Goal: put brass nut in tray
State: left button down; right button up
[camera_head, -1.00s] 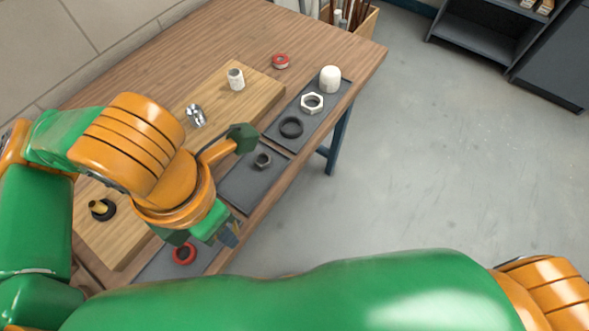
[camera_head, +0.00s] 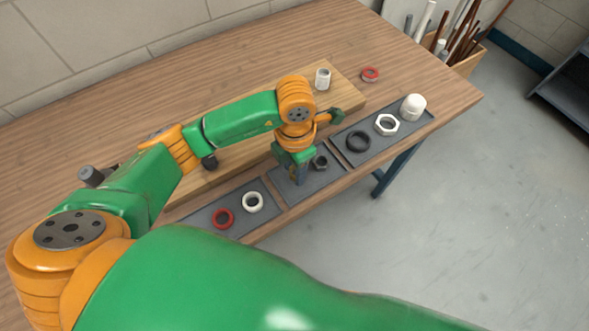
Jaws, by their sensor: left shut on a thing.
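My left gripper (camera_head: 298,174) points down over the middle grey tray (camera_head: 287,195), low and close to its surface. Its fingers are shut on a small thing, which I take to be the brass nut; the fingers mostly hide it. I cannot tell whether it touches the tray. A dark hex nut (camera_head: 319,162) lies in the same tray, just right of the fingers. My right gripper is not in view.
The left tray holds a red ring (camera_head: 223,218) and a white ring (camera_head: 253,202). The right tray holds a black ring (camera_head: 358,141), a white hex nut (camera_head: 386,124) and a white cap (camera_head: 413,107). A white fitting (camera_head: 322,79) stands on the wooden board; a red-rimmed roll (camera_head: 370,74) lies beyond.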

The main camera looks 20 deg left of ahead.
pick_arm(q)
jog(key=shift+f, duration=0.9)
jog(key=shift+c, duration=2.1)
grip_release()
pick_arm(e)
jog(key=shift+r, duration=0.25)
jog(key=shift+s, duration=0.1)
